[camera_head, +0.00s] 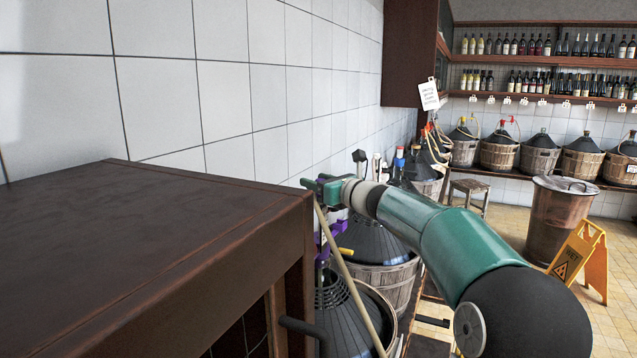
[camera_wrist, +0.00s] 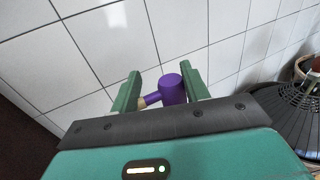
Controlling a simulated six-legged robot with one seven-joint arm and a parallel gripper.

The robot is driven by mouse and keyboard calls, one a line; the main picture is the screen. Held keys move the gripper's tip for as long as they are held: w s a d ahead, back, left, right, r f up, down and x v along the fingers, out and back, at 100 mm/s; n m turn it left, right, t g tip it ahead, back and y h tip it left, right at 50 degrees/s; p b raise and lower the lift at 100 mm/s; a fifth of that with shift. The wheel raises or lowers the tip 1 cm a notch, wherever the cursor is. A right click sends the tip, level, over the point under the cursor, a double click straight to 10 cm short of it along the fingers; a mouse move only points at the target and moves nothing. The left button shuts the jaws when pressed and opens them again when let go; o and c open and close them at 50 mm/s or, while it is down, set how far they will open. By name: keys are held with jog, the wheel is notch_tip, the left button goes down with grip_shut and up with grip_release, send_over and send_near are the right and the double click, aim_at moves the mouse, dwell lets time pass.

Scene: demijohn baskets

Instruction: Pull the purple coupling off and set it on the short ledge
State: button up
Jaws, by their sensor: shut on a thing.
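The purple coupling (camera_wrist: 173,88) is between the two green fingers of my gripper (camera_wrist: 161,76) in the wrist view. It has a round purple body and a short side arm with a tan end toward the left finger. My gripper is shut on it. In the head view my gripper (camera_head: 322,188) is beside the right edge of the dark wooden cabinet, above a demijohn, and largely hides what it holds. Other purple parts (camera_head: 338,228) show just below it. I cannot tell which surface is the short ledge.
The dark wooden cabinet top (camera_head: 140,235) fills the left and is bare. Basketed demijohns (camera_head: 375,245) stand below and beyond my gripper, with a pale hose (camera_head: 345,270) in front. A white tiled wall (camera_head: 230,80) is behind. A yellow sign (camera_head: 580,258) stands at right.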

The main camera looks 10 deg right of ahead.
jog(key=shift+r, duration=0.15)
jog(key=shift+r, duration=0.45)
jog(key=shift+r, duration=0.1)
jog(key=shift+r, duration=0.3)
jog(key=shift+r, duration=0.1)
jog(key=shift+r, duration=2.4)
jog(key=shift+s, duration=0.1)
